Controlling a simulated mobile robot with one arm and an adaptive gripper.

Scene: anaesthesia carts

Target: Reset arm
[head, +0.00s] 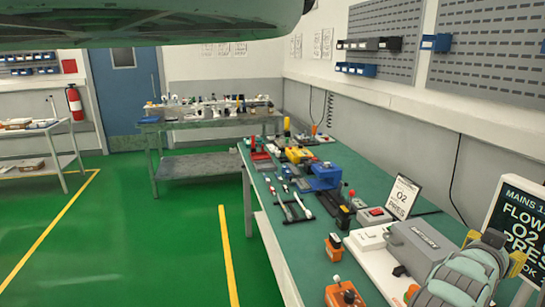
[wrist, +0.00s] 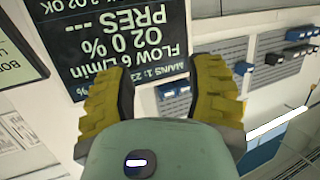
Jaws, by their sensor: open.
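My gripper (head: 494,248) is at the lower right of the head view, above the right end of the green-topped bench (head: 290,240). It is tilted toward the black display sign (head: 520,225). In the wrist view my gripper (wrist: 160,80) has its two yellow fingers spread wide, with nothing between them. The display sign (wrist: 115,35) shows behind the fingers, with flow and O2 text. The gap between fingers and sign is hard to judge.
Near my gripper on the bench are a grey case (head: 415,245), an O2 PRES card (head: 402,197) and orange blocks (head: 345,296). A blue device (head: 325,177) stands farther back. Pegboards (head: 480,45) line the right wall. Green floor (head: 150,240) at left is clear.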

